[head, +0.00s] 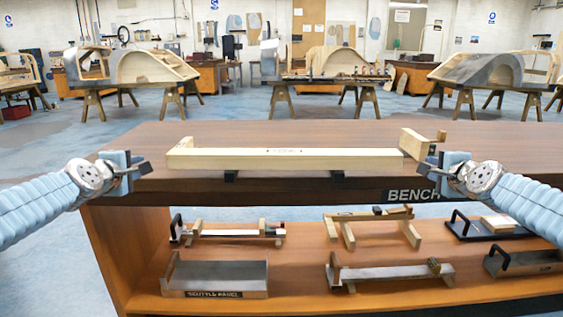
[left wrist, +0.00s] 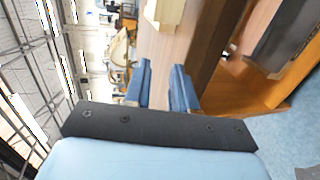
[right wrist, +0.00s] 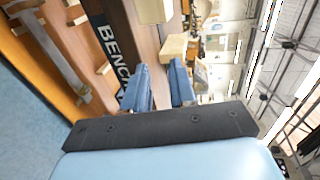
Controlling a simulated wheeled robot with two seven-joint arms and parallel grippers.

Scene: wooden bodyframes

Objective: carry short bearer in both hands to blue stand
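A long pale wooden beam, which looks like the short bearer (head: 285,160), lies level across the bench top on two dark supports. Its near end shows at the top of the left wrist view (left wrist: 165,10) and of the right wrist view (right wrist: 152,10). My left gripper (head: 143,163) is open and empty, just left of the beam's left end. My right gripper (head: 430,163) is open and empty, a little right of its right end. Neither gripper touches the beam. I cannot make out a blue stand in these views.
A pale wooden block (head: 415,143) stands at the beam's right end, close to my right gripper. The brown bench (head: 330,130) has a lower shelf (head: 300,250) with several wood and metal fixtures. Behind it is open blue floor, with wooden bodyframes (head: 155,68) on trestles.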

